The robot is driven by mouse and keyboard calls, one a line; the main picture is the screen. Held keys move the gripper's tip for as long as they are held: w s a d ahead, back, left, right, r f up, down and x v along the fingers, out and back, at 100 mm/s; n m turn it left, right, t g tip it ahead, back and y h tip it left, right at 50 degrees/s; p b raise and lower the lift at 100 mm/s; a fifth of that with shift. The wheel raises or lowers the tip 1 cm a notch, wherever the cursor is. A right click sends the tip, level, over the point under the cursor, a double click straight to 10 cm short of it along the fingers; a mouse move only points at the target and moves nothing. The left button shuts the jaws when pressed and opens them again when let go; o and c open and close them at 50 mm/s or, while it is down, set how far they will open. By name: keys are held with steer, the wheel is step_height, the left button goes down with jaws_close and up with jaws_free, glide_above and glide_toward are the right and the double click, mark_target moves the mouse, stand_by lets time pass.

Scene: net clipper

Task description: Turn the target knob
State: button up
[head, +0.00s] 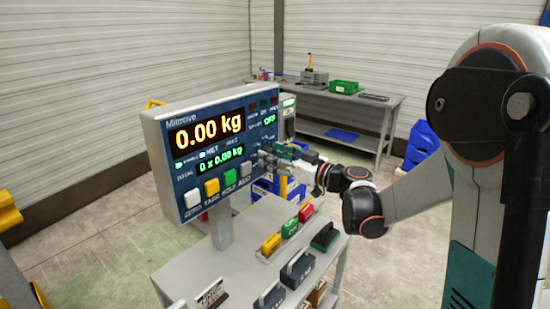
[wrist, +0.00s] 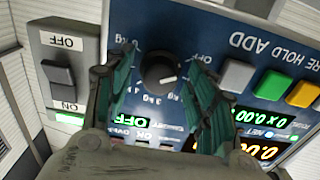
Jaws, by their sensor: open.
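A black round knob (wrist: 160,72) with a pale pointer mark sits on the blue front panel of the weighing display (head: 205,145). The wrist view shows the panel upside down, with a printed scale around the knob. My gripper (head: 268,156) is at the panel's lower right in the head view and hides the knob there. In the wrist view my gripper (wrist: 164,62) is open, with one finger on each side of the knob. Gaps show between the fingers and the knob; contact cannot be told. A green OFF readout (wrist: 131,121) is lit near the knob.
A grey box with a black ON/OFF rocker switch (wrist: 58,77) stands beside the panel. White, yellow and green buttons (head: 230,177) line the panel's lower edge. Below, a grey table (head: 240,250) holds colored handled items. A workbench (head: 350,98) stands behind.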

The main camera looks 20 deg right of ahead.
steer(key=c, duration=1.1)
steer(key=shift+m, duration=3.8)
